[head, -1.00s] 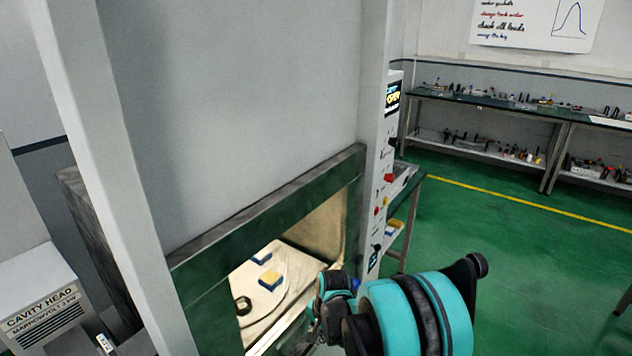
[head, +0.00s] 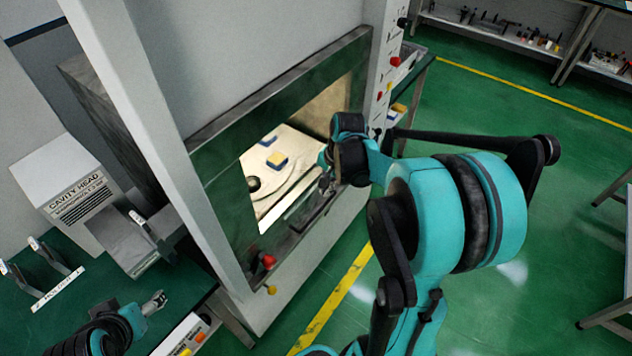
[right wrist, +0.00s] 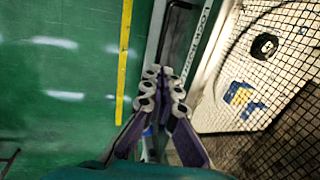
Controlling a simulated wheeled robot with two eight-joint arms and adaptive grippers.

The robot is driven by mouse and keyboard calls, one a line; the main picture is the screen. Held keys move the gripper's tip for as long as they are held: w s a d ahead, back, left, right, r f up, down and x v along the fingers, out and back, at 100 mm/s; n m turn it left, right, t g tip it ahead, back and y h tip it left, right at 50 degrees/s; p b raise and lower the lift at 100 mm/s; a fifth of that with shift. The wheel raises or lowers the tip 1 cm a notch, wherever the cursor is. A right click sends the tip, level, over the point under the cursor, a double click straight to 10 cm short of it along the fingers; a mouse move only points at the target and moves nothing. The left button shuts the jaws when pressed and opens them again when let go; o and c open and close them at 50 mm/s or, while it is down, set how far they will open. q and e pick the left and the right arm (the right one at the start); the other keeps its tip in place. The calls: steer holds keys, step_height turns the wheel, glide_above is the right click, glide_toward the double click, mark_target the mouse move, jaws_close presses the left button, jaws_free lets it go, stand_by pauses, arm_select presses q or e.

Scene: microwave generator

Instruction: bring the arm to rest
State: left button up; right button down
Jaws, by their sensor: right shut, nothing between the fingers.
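In the right wrist view the right gripper (right wrist: 163,80) is shut and empty, beside the cavity's edge, with green floor on the left. My left gripper (head: 154,303) shows small at the lower left, over the green bench; its finger opening is too small to make out.
The cavity head box (head: 75,190) stands on the green bench (head: 60,300) at left. The control panel (head: 386,75) is on the right post. Open green floor (head: 470,110) lies to the right.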

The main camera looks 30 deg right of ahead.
steer(key=shift+r, duration=0.1)
steer(key=s+a+r+n+t+b, duration=0.2)
steer(key=s+a+n+t+b, duration=0.2)
steer(key=s+a+n, duration=0.7)
steer(key=a+n+t, duration=0.1)
steer(key=a+n, duration=0.1)
steer(key=a, duration=0.2)
steer(key=shift+s+a+r+h+b, duration=0.2)
steer(key=shift+s+r+h+b, duration=0.05)
steer(key=shift+r+h+b, duration=0.15)
steer(key=shift+f, duration=0.1)
